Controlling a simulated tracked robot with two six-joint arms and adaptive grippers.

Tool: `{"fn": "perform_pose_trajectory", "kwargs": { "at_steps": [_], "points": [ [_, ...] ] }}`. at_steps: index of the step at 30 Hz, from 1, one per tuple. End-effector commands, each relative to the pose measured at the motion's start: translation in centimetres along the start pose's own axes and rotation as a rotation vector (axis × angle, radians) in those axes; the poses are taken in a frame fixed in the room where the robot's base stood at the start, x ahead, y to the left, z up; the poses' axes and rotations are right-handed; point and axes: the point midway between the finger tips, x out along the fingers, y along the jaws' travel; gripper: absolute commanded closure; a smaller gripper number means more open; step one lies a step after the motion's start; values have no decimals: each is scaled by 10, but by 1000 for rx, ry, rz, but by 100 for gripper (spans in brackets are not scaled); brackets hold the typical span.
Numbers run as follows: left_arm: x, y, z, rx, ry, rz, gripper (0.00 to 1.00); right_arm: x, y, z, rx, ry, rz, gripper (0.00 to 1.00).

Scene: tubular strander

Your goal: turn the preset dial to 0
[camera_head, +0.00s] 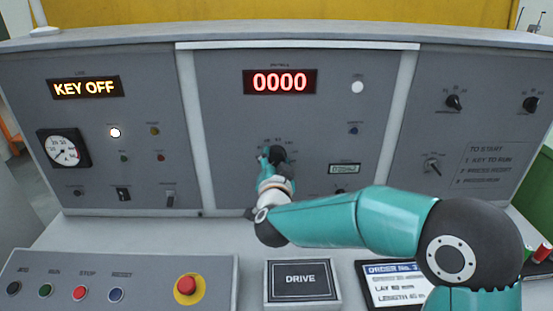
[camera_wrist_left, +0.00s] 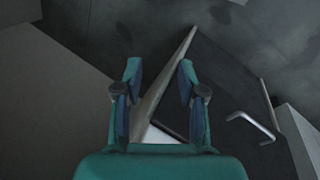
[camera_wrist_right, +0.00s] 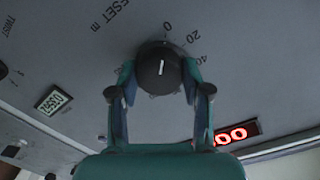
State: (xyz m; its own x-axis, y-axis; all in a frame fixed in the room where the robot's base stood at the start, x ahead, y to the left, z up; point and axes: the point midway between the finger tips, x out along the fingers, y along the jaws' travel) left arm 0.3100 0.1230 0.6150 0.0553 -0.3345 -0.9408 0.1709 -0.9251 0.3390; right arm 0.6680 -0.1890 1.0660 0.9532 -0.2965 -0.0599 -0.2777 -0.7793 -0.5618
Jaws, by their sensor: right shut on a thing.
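The preset dial is a round black knob (camera_wrist_right: 158,70) with a short white pointer line, in the right wrist view. The printed 0 (camera_wrist_right: 167,27) is just above it, with 20 and 40 further right. The pointer line stands nearly upright, roughly in line with the 0. My right gripper (camera_wrist_right: 157,80) has its fingers on both sides of the knob and is shut on it. In the head view my right gripper (camera_head: 275,160) covers most of the dial on the middle panel. My left gripper (camera_wrist_left: 160,78) is open and empty in the left wrist view, out of the head view.
A red display (camera_head: 280,82) above the dial reads 0000, and a left display (camera_head: 85,87) reads KEY OFF. A small counter (camera_head: 345,169) is right of the dial. A red emergency button (camera_head: 188,287) and DRIVE plate (camera_head: 300,279) lie in front.

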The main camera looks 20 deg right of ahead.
Motion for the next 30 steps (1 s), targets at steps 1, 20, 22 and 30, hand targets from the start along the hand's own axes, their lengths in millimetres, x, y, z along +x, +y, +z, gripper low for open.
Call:
{"fn": "perform_pose_trajectory", "kwargs": {
  "at_steps": [1,20,22,30],
  "points": [
    [0,0,0,0,0,0,60,-1,3,9,-15,-20,5,87],
    [0,0,0,0,0,0,60,-1,3,8,-28,-15,6,27],
    [-1,0,0,0,0,0,60,-1,2,6,-26,-12,5,27],
    [-1,0,0,0,0,0,60,-2,1,4,-24,-6,3,27]
  ]
}}
